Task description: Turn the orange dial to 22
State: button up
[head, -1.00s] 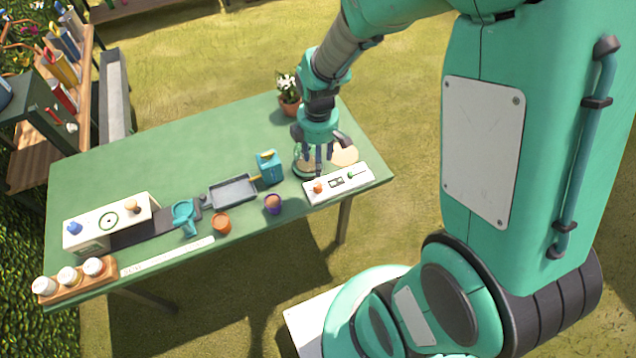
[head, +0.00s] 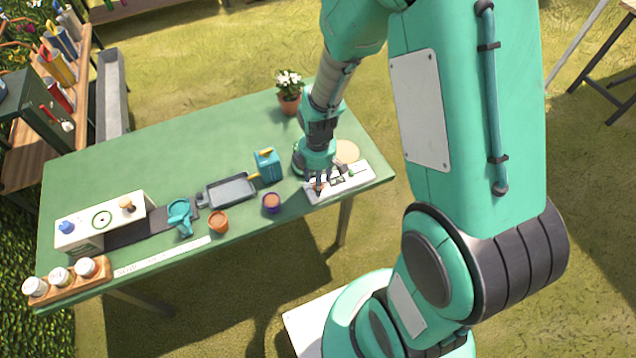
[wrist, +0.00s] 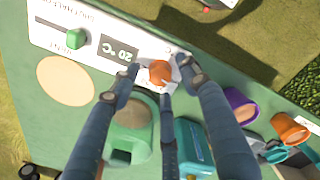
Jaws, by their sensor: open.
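The white control panel (head: 362,181) lies near the right front edge of the green table. In the wrist view the orange dial (wrist: 160,73) sits at one end of the panel (wrist: 60,22), beside a dark display (wrist: 119,50) that reads 20 °C upside down. A green knob (wrist: 76,39) is at the panel's other end. My gripper (wrist: 162,85) is open, its fingers spread around the orange dial, with nothing visibly clamped. Whether a finger touches the dial I cannot tell. In the head view my gripper (head: 319,183) is low over the panel and mostly hides the dial.
A purple-rimmed pot (head: 271,203) and a terracotta pot (head: 218,222) stand left of the panel. A blue can (head: 267,165) and a grey tray (head: 230,191) are behind them. A round tan disc (head: 347,151) lies behind the panel. The table's back left is clear.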

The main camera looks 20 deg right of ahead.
jog(key=shift+f, duration=0.5)
jog(key=shift+c, duration=0.5)
jog(key=c, duration=1.1)
jog(key=shift+o, duration=0.2)
jog(key=shift+m, duration=0.4)
grip_shut()
jog(key=m+p, duration=0.2)
jog(key=m, duration=0.2)
jog(key=shift+r+p, duration=0.1)
jog(key=shift+p, duration=0.25)
jog(key=shift+m+p, duration=1)
jog(key=shift+m, duration=1.6)
